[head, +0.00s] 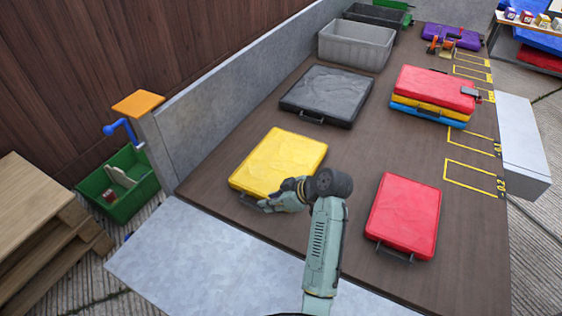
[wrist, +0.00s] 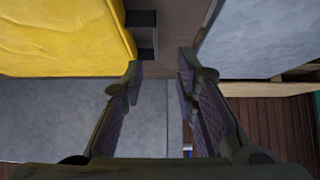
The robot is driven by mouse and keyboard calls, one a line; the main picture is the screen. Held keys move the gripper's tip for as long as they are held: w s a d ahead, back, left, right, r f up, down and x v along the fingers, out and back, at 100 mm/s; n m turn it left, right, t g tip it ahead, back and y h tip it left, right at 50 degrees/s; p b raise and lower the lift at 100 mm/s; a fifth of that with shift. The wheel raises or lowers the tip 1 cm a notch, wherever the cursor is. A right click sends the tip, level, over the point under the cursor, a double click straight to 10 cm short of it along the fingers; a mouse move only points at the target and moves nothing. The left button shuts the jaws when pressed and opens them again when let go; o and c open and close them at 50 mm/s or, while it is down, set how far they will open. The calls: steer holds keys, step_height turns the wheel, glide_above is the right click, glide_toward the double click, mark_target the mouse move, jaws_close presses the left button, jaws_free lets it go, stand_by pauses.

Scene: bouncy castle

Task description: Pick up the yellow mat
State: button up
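The yellow mat (head: 280,160) lies flat on the brown table, with a dark handle on its near edge. In the wrist view the yellow mat (wrist: 60,35) fills the upper left, and its dark handle (wrist: 146,36) juts out to the right. My gripper (head: 270,205) is at the mat's near edge, close to the handle, partly covering that edge. In the wrist view my gripper (wrist: 160,65) is open, with a clear gap between its fingers. The left fingertip is close to the handle; I cannot tell if they touch. Nothing is between the fingers.
A red mat (head: 404,215) lies to the right and a black mat (head: 326,95) lies behind. A stack with a red mat on top (head: 435,87) stands farther right. A grey low wall (head: 230,90) runs along the left. Table between the mats is bare.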

mark_target(253, 204)
steer(key=b+x, duration=0.2)
steer(key=x, duration=0.2)
steer(key=shift+a+f, duration=0.1)
steer(key=shift+f, duration=0.15)
steer(key=b+x, duration=0.1)
steer(key=x, duration=0.1)
steer(key=b+x, duration=0.2)
steer(key=x, duration=0.1)
steer(key=shift+w+a, duration=0.1)
steer(key=shift+w, duration=0.35)
steer(key=shift+a, duration=0.1)
jaws_close()
steer(key=shift+r, duration=0.1)
